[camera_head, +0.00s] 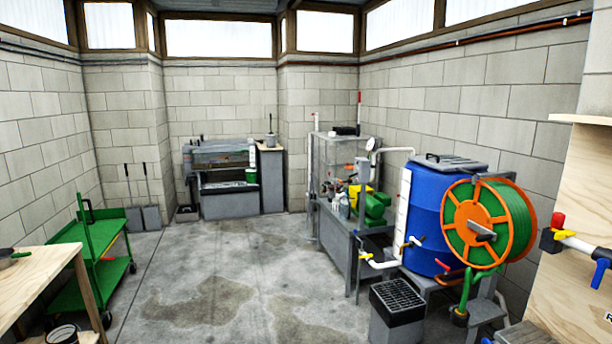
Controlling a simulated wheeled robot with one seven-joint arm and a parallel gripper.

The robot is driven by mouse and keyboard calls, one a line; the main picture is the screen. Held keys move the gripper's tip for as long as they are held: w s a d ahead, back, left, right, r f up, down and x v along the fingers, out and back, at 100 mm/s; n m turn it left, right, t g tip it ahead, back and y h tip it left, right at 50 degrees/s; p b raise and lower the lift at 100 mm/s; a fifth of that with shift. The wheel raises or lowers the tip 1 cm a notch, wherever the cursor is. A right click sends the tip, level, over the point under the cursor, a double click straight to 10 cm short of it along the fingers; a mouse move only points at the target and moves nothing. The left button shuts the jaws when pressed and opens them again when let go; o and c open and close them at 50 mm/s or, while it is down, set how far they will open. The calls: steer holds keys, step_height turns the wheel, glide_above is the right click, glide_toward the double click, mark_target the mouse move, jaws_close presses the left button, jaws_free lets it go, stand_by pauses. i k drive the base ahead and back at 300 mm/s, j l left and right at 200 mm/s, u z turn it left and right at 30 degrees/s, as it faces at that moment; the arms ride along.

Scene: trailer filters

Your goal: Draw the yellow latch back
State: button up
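I cannot make out a yellow latch for certain. Small yellow parts show at the white pipe (380,263) below the blue barrel (422,215) and near the barrel's lower left side. A larger yellow part (356,197) sits by the green pump (376,208) on the grey bench. More yellow shows on the pipe fitting (563,234) at the wooden panel on the right. These are too small to tell whether any is a latch. My gripper is not in view.
A green cart (103,235) and a wooden table (40,280) stand at left. A grey box with a black grate (398,300) stands before the barrel, and an orange-and-green hose reel (488,222) at right. The middle concrete floor (235,265) is clear.

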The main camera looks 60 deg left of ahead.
mark_target(560, 235)
steer(key=i+j+u, duration=0.15)
steer(key=j+u, duration=0.25)
steer(key=i+j+u, duration=0.2)
steer(key=u, duration=0.15)
steer(key=i+j+u, duration=0.25)
steer(key=u, duration=0.15)
steer(key=i+j+u, duration=0.1)
steer(key=i+j, duration=0.5)
steer(key=i, duration=0.25)
steer(key=i+j+u, duration=0.15)
steer(key=i+j, duration=0.4)
steer(key=i, duration=0.3)
steer(key=i+j+u, duration=0.15)
steer(key=i, duration=0.3)
steer(key=j+z, duration=0.1)
steer(key=z, duration=2.25)
